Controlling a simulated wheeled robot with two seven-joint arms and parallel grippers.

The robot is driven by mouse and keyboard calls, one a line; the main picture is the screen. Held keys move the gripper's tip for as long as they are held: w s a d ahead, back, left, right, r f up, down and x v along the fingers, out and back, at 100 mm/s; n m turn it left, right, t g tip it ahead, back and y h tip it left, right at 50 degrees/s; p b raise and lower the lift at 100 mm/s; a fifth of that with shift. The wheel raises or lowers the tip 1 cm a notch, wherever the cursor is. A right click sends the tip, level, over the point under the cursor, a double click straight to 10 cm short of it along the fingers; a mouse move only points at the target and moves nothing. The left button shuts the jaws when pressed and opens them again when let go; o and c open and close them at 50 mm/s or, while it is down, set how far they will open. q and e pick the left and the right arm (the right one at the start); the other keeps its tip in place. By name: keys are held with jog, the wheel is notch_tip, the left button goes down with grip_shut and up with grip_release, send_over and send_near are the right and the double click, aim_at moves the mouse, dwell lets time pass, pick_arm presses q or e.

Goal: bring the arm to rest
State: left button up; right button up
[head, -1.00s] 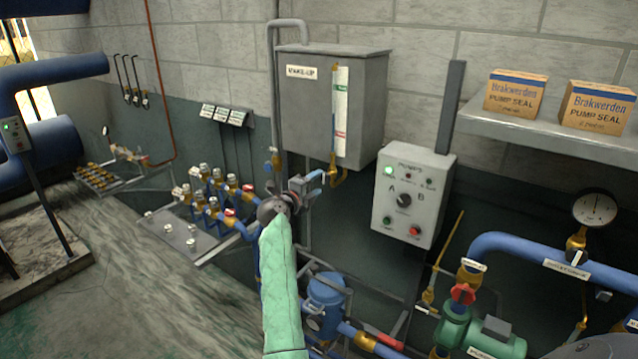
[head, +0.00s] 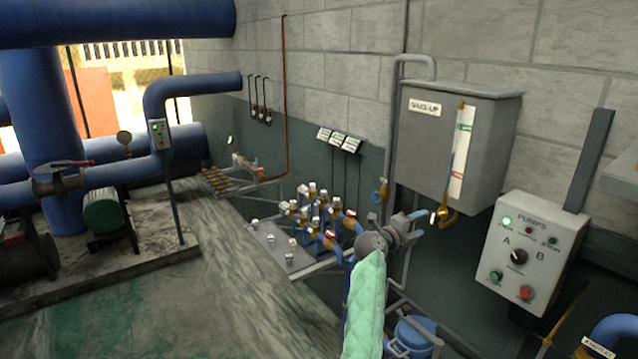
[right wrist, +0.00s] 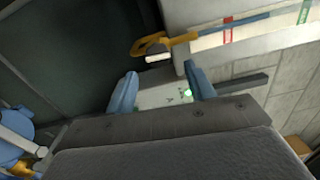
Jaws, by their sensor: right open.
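My right arm, in a pale green quilted sleeve (head: 365,305), reaches up from the bottom of the head view. Its right gripper (head: 420,222) points right, below the grey make-up tank (head: 455,140). In the right wrist view the two blue fingers (right wrist: 161,88) are apart with nothing held between them. The pump control panel (head: 525,255) lies to the right of the gripper, with a gap in the head view. Part of the panel, with a green light (right wrist: 187,93), shows beyond the fingers. My left gripper is not in view.
A valve manifold (head: 315,215) with blue and brass fittings stands left of my right arm. A blue vessel (head: 412,335) is low beside the sleeve. The tank's sight tube (head: 462,155) and brass valve hang near the gripper. Open floor (head: 190,300) lies left.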

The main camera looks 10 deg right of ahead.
aim_at(433, 218)
jog(key=x, duration=0.5)
jog(key=shift+w+f, duration=0.1)
jog(key=shift+f, duration=0.1)
jog(key=shift+w+d, duration=0.15)
jog(key=shift+d, duration=0.1)
jog(key=shift+m, duration=1.2)
